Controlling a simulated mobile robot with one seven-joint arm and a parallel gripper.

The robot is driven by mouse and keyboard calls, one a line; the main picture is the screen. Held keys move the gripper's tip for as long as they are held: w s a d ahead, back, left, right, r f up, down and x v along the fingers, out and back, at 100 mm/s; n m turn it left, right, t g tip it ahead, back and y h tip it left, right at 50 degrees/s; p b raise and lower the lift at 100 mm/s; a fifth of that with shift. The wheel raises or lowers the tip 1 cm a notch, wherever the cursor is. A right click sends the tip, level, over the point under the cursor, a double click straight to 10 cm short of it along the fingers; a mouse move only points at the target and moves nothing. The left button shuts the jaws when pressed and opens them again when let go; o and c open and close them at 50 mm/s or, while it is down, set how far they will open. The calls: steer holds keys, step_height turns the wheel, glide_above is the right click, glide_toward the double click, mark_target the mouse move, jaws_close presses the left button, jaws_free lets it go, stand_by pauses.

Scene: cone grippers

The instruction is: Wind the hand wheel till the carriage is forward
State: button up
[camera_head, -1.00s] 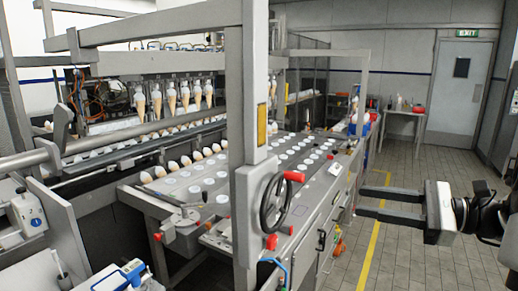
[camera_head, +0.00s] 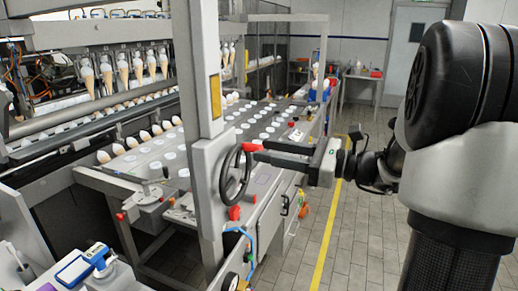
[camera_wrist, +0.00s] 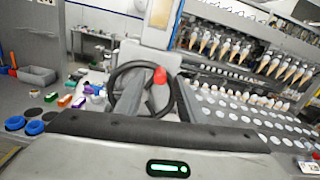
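The black hand wheel (camera_head: 223,180) is mounted on the grey upright post of the machine, with a red knob (camera_head: 250,147) at its upper right rim. My gripper (camera_head: 261,151) reaches in from the right, its two dark fingers apart, with the tips close beside the knob. I cannot tell whether they touch it or reach around it. In the wrist view the hand wheel (camera_wrist: 120,70) and its red knob (camera_wrist: 160,75) show beyond the dark edge of my gripper's body; the fingers are not clear there. I cannot pick out which part is the carriage.
The grey post (camera_head: 200,70) stands at the wheel. A machine table (camera_head: 225,140) with rows of white discs lies behind it, and ice-cream cones (camera_head: 122,70) hang at the left. A red knob (camera_head: 234,213) sits below the wheel. Tiled floor (camera_head: 350,235) is free at the right.

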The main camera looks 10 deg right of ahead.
mark_target(259, 149)
steer(key=shift+x, duration=1.6)
jaws_close()
